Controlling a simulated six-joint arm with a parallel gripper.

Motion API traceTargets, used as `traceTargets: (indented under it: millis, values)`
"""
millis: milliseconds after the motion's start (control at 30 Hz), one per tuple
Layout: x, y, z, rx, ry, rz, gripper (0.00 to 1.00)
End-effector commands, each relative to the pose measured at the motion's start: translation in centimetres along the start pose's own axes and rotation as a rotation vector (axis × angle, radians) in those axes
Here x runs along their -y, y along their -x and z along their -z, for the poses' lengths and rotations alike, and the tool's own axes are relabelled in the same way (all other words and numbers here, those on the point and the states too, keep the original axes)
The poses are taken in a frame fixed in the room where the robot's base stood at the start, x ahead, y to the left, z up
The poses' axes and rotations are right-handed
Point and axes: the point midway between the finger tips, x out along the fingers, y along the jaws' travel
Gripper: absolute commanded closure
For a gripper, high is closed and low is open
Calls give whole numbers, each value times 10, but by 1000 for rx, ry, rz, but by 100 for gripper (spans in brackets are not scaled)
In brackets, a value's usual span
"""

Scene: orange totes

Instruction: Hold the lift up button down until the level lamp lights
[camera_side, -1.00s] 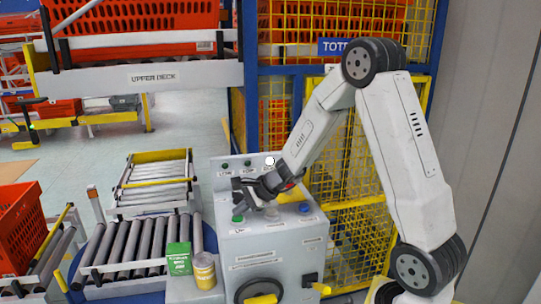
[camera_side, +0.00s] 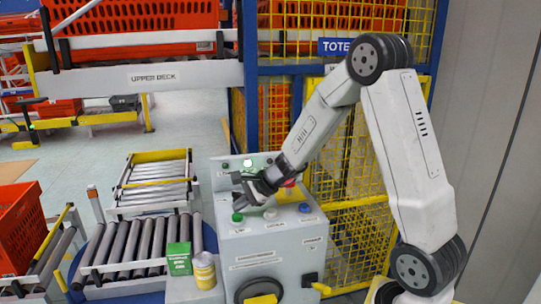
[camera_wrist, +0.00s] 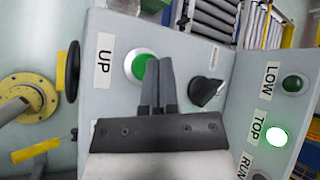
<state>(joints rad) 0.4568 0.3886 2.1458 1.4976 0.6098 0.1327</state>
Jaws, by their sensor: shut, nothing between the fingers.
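The green UP button (camera_wrist: 141,68) with its pale ring sits on the grey control box (camera_side: 272,245); in the side view the green button (camera_side: 237,217) is at the box's upper left. My gripper (camera_side: 238,200) is shut and empty, its fingertips just above the button. In the wrist view the shut fingers (camera_wrist: 158,65) overlap the button's right edge; a small gap seems to show in the side view. The TOP lamp (camera_wrist: 277,137) glows bright; it also shows lit in the side view (camera_side: 247,163). The LOW lamp (camera_wrist: 293,83) and RUN lamp (camera_wrist: 260,177) are dark.
A black selector knob (camera_wrist: 206,91) sits right of the button in the wrist view. A blue button (camera_side: 305,208) is farther right on the box. A green carton (camera_side: 179,259) and a yellow tin (camera_side: 204,270) stand left of the box, beside rollers (camera_side: 130,245).

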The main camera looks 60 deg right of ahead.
Motion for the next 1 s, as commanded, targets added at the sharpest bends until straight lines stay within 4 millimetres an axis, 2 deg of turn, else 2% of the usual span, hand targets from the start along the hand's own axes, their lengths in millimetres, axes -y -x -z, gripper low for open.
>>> traceTargets:
  millis: [567, 1000]
  values:
    - [3, 4, -3, 0, 1, 1, 100]
    - [18, 24, -17, 1, 2, 3, 100]
